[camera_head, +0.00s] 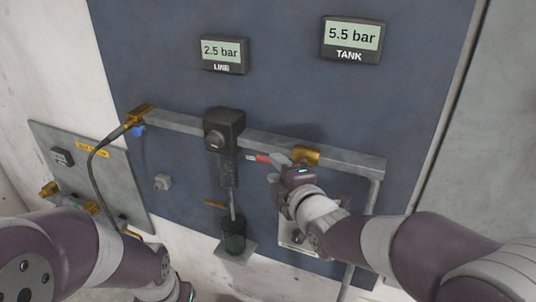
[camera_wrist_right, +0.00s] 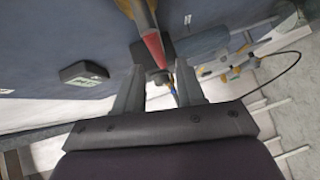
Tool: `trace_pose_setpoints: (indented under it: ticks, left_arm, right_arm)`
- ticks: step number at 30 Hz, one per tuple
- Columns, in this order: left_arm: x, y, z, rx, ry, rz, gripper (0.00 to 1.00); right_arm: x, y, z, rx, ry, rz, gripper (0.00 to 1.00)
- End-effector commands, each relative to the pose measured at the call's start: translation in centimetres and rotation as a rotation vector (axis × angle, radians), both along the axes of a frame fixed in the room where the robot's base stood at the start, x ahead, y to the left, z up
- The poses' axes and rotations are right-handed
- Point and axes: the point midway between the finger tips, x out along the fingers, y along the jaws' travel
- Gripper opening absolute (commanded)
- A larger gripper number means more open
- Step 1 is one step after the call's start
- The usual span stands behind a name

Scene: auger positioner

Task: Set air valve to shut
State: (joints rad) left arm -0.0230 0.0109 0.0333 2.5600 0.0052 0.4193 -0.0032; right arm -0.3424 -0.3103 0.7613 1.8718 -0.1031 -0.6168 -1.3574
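The air valve has a brass body (camera_head: 306,156) on the grey horizontal pipe and a red lever (camera_head: 262,158) pointing left along the pipe. My right gripper (camera_head: 279,168) is at the lever and hides part of it. In the right wrist view, the red lever (camera_wrist_right: 152,46) runs down toward the gap between the fingertips of my right gripper (camera_wrist_right: 159,72). The fingers are open, one on each side of the lever's end, with visible gaps. Contact is not visible. My left gripper (camera_head: 182,293) is only partly in view at the bottom edge; its fingers are hidden.
A LINE display (camera_head: 223,54) reads 2.5 bar and a TANK display (camera_head: 352,40) reads 5.5 bar. A black regulator (camera_head: 223,130) sits on the pipe, with a cup (camera_head: 233,236) below.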

Motion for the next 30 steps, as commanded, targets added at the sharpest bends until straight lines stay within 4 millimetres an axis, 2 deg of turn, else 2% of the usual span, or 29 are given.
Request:
trace_pose_setpoints:
  ticks: [3,9,20,21,24,30]
  left_arm:
    - [0.0,0.0,1.4,0.0,0.0,0.0,0.65]
    - [0.0,0.0,2.5,0.0,0.0,0.0,0.65]
    - [0.0,0.0,2.5,0.0,0.0,0.0,0.65]
    - [0.0,0.0,2.5,0.0,0.0,0.0,0.65]
    - [0.0,0.0,2.5,0.0,0.0,0.0,0.65]
    - [0.0,0.0,2.4,0.0,0.0,0.0,0.65]
  right_arm:
    - [2.1,0.9,0.1,-0.001,0.004,0.001,0.39]
    - [4.5,1.9,-0.5,0.001,0.004,0.0,0.39]
    - [5.1,2.2,-0.9,0.001,0.002,0.0,0.39]
    - [5.1,2.2,-0.9,0.001,0.002,0.0,0.32]
    - [5.1,2.2,-0.9,0.001,0.002,0.0,0.0]
    - [5.1,2.2,-0.9,0.002,0.002,0.0,0.0]
